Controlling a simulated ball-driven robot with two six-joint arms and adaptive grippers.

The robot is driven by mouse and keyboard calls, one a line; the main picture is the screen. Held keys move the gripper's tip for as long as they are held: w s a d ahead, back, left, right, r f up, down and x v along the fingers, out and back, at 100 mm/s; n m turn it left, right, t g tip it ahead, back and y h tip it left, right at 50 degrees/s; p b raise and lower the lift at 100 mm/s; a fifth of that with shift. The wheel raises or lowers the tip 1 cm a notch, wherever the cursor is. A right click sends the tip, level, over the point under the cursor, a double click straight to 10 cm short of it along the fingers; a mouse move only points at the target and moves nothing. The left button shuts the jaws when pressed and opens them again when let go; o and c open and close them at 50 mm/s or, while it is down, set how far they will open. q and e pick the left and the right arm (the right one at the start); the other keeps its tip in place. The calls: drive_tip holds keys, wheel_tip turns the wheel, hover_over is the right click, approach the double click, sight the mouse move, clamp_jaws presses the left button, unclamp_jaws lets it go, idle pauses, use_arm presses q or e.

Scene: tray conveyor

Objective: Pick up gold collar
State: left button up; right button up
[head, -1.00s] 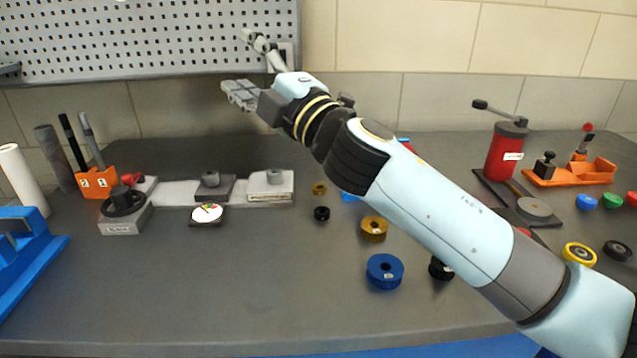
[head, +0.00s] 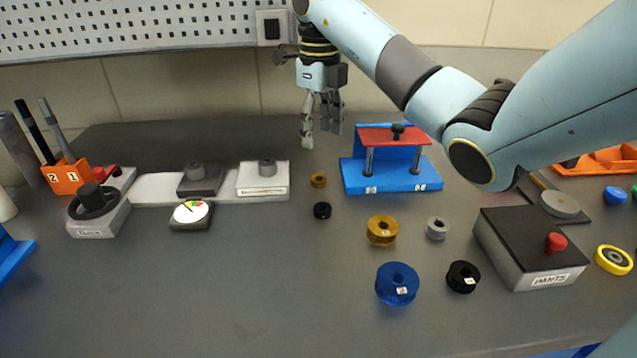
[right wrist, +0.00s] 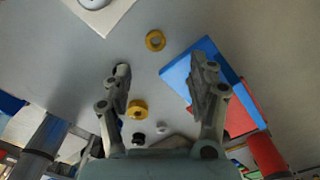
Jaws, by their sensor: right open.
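Two gold ring-shaped pieces show, and I cannot tell which is called the collar. The small gold ring (head: 319,180) lies on the bench left of the blue stand; it also shows in the right wrist view (right wrist: 155,41), ahead of the fingers. The larger gold piece (head: 382,230) lies nearer the front; in the right wrist view (right wrist: 138,108) it appears between the fingers, on the bench. My right gripper (head: 320,135) is open and empty, pointing down above the bench behind the small ring. My left gripper is out of view.
A blue stand with a red top (head: 392,186) stands right of the small gold ring. A small black ring (head: 322,210) is just in front of it. A blue spool (head: 397,284), a grey ring (head: 437,228) and a black ring (head: 463,277) lie nearby.

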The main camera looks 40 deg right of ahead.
drive_tip(key=b, duration=0.4)
approach(319, 172)
drive_tip(key=s+a+f, duration=0.2)
drive_tip(key=shift+s+a+f, duration=0.2)
drive_tip(key=shift+s+a, duration=0.15)
drive_tip(key=shift+s, duration=0.05)
drive_tip(key=shift+f, duration=0.35)
drive_tip(key=f, duration=0.4)
drive_tip(key=shift+s+a, duration=0.2)
drive_tip(key=shift+c, duration=0.3)
drive_tip(key=c, duration=1.1)
clamp_jaws()
drive_tip(key=shift+r, duration=0.1)
